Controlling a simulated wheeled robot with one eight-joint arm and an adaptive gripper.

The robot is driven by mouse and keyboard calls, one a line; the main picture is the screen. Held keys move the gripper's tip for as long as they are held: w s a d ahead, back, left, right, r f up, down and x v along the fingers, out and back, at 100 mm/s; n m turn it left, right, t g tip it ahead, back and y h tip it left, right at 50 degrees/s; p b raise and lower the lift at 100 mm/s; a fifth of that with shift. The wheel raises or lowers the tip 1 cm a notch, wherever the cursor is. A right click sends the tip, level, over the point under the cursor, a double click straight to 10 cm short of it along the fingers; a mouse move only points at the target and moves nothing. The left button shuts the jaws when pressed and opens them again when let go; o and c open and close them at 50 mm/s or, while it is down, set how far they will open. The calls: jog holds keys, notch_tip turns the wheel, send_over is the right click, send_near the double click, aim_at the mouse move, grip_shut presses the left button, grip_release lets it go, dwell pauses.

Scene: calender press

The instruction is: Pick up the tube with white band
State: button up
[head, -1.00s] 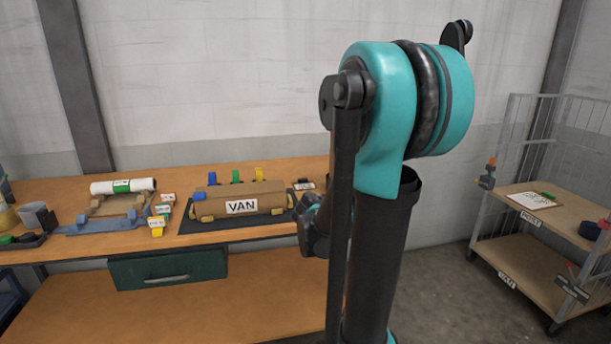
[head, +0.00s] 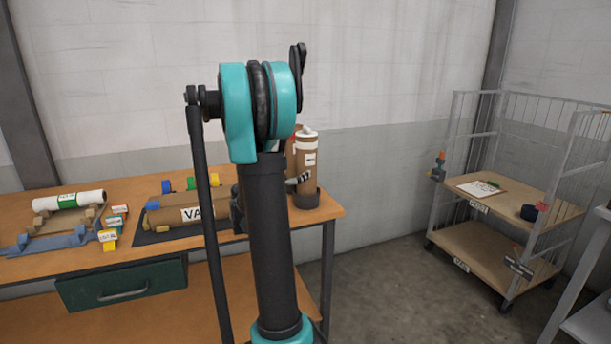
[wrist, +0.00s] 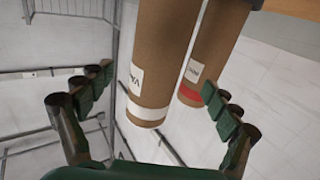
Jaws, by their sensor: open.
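The brown tube with white band (head: 308,152) stands upright in a dark holder (head: 305,200) at the bench's right end in the head view. In the wrist view the tube with white band (wrist: 152,75) shows large, with a white label and its white-banded end toward the bottom. My gripper (wrist: 157,80) is open, with one green finger to each side of this tube; I cannot tell if the tube is fully between the fingers. A second tube with a red band (wrist: 206,60) stands close beside it on the right, near the right finger. My arm hides part of the gripper in the head view.
A wrapped roll labelled "VA…" (head: 172,215) lies on a dark mat, left of my arm. A white roll (head: 68,201) rests on a cradle further left. A wire-sided trolley (head: 520,195) with a clipboard stands right. Open floor lies between bench and trolley.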

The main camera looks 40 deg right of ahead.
aim_at(302, 165)
jog(key=shift+x, duration=4)
jog(key=shift+s+r, duration=0.15)
jog(key=shift+c, duration=0.4)
jog(key=c, duration=1.3)
jog(key=shift+r, duration=0.1)
